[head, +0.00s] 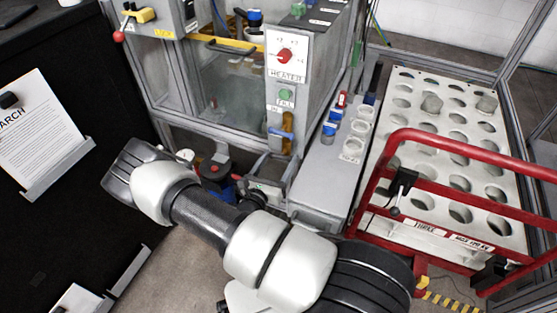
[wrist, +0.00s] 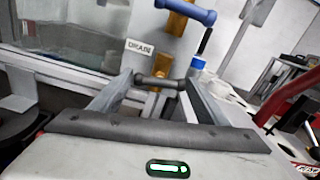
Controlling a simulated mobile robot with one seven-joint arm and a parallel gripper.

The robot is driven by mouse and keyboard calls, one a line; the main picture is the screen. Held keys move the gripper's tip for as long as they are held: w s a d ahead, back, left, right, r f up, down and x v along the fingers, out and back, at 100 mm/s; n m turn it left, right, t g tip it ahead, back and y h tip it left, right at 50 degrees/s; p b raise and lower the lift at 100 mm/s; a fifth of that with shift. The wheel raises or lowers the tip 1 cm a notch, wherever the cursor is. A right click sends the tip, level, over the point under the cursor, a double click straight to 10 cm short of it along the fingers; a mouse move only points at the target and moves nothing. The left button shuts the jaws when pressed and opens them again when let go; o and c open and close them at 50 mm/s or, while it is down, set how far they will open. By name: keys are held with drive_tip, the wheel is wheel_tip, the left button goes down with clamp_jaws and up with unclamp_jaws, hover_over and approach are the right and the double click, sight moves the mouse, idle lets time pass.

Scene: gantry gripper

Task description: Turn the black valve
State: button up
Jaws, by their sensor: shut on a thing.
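The black valve handle (wrist: 158,82) is a short dark bar below the DRAIN label (wrist: 140,47) in the wrist view. It lies crosswise between the fingertips of my gripper (wrist: 157,84), which is shut on it, one finger on each side. In the head view my gripper (head: 273,168) is at the lower front of the machine, below the blue handle (head: 280,134). I cannot make out the black valve clearly there; fingers and shadow hide it.
The heater panel (head: 285,54) is above on the machine frame. A grey ledge with cups and a blue-capped bottle (head: 329,131) is to the right. A perforated white rack (head: 459,102) stands behind a red rail (head: 440,139). A sign stand (head: 50,145) is left.

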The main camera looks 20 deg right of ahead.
drive_tip(key=shift+a+f+n+p, duration=0.1)
drive_tip(key=shift+n+p, duration=0.55)
drive_tip(key=shift+n, duration=3.45)
drive_tip(key=o, duration=0.8)
drive_tip(key=p+v, duration=0.1)
drive_tip(key=v, duration=1.6)
drive_tip(key=shift+s, duration=0.2)
drive_tip(key=shift+a, duration=0.15)
